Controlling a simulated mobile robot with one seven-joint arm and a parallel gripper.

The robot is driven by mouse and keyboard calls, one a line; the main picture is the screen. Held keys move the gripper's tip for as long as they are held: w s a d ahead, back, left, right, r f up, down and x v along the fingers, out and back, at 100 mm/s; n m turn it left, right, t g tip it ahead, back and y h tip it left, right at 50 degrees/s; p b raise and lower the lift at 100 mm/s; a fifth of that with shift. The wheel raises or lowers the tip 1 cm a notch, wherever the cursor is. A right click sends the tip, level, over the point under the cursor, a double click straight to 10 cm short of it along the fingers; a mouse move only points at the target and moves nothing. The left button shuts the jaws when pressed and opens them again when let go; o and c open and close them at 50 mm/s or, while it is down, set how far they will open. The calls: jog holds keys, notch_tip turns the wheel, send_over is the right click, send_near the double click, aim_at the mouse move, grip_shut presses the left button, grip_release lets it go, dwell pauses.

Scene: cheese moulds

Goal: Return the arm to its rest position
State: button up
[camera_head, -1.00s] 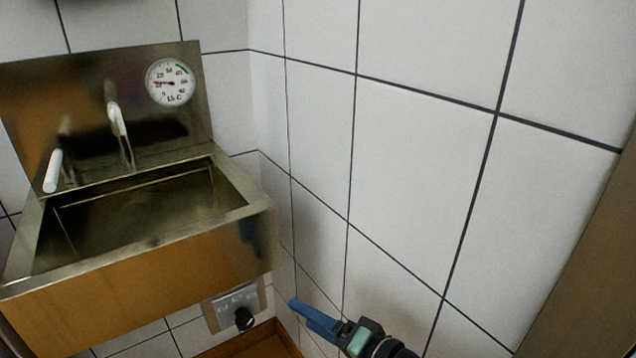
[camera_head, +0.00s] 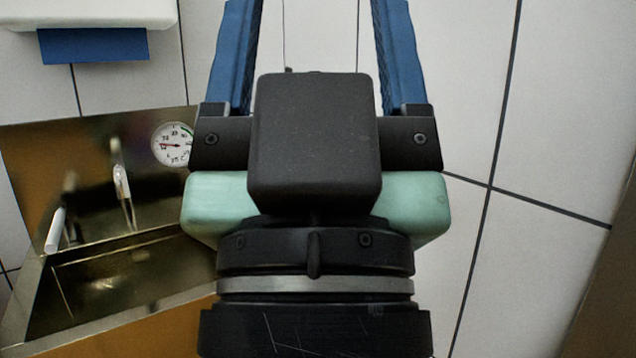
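My gripper (camera_head: 312,12) fills the middle of the head view, close to the camera, pointing up. Its two blue fingers stand wide apart, with only tiled wall between them. The fingertips run out of the top edge of the picture. The black and pale green gripper body and the dark wrist below it hide part of the wall and the right side of the sink.
A steel sink (camera_head: 40,300) with a tap (camera_head: 122,185) and a round dial gauge (camera_head: 174,145) is at the left. A white dispenser (camera_head: 100,12) with a blue paper (camera_head: 93,46) hangs above it. White tiled wall (camera_head: 540,110) lies behind and right.

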notch_tip(320, 180, up, 30)
jog(key=p, duration=2.7)
jog(key=shift+w+p, duration=0.25)
jog(key=shift+p, duration=0.1)
